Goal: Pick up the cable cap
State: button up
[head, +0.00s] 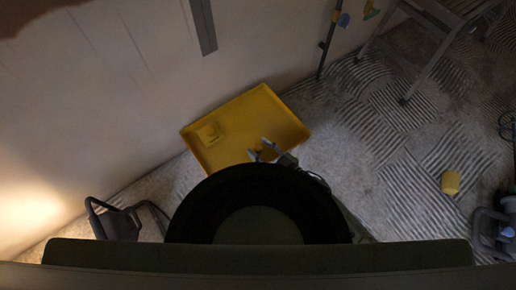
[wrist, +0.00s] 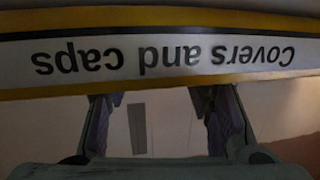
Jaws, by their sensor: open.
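A yellow tray (head: 285,120) lies by the wall in the head view. A small yellow piece (head: 207,133) sits in its left part; it may be the cable cap, but its colour blends with the tray. My gripper (head: 262,149) is over the tray's front right part, right of that piece, its base hidden behind my dark arm. In the wrist view my gripper (wrist: 155,98) is open, with nothing visible between the fingers. A yellow-edged white strip reading "Covers and caps" (wrist: 165,58) crosses that view upside down. No cap shows in the wrist view.
A yellow block (head: 450,182) lies on the patterned floor at right. A grey metal stand (head: 430,50) is at the upper right, and a dark frame (head: 118,220) is at the lower left. The pale wall (head: 100,100) borders the tray. Floor right of the tray is mostly clear.

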aim_at(258, 147)
jog(key=shift+w+a+f, duration=0.1)
jog(key=shift+w+a, duration=0.4)
jog(key=shift+a, duration=0.05)
jog(key=c, duration=0.9)
notch_tip(258, 147, up, 10)
jog(key=shift+r+p, duration=0.1)
jog(key=shift+p, duration=0.75)
